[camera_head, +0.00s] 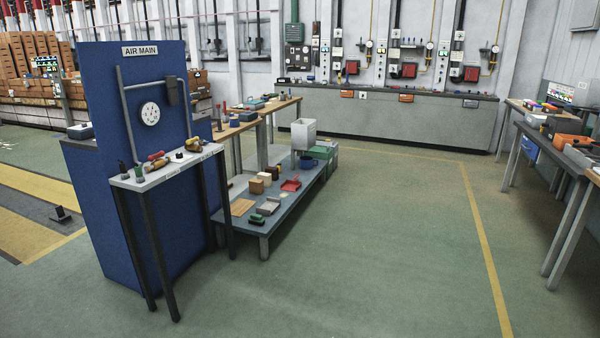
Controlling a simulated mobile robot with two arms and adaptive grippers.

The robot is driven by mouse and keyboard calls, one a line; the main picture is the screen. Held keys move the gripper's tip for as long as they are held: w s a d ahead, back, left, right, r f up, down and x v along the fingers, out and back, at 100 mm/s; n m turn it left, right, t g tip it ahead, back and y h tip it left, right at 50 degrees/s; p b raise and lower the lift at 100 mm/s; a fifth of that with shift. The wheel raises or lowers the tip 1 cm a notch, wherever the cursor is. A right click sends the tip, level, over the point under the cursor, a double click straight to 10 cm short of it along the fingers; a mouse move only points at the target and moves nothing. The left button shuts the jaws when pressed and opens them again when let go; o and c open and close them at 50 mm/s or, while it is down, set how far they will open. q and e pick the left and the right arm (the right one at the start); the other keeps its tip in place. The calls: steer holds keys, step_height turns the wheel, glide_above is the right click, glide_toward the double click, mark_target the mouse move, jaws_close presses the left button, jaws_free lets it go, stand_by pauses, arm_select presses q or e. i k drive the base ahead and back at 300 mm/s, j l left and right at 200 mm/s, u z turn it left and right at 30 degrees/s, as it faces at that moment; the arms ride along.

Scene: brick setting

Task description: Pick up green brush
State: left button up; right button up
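A small dark green object (256,219) lies at the near end of a low grey-blue platform (262,228); it may be the green brush, but it is too small to be sure. Another small dark greenish piece (138,171) stands on the narrow grey shelf (160,177) in front of the blue panel; its kind cannot be told either. Neither of my grippers shows in the head view.
The blue "AIR MAIN" panel (105,130) and its thin-legged shelf stand at left. The low platform also holds a red tray (291,185) and small blocks. Benches (575,155) stand at right. The green floor (390,240) between is clear.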

mark_target(255, 219)
steer(key=i, duration=2.25)
steer(key=i+l+u, duration=0.1)
steer(key=i, duration=1)
steer(key=i+l, duration=0.1)
steer(key=i, duration=1.05)
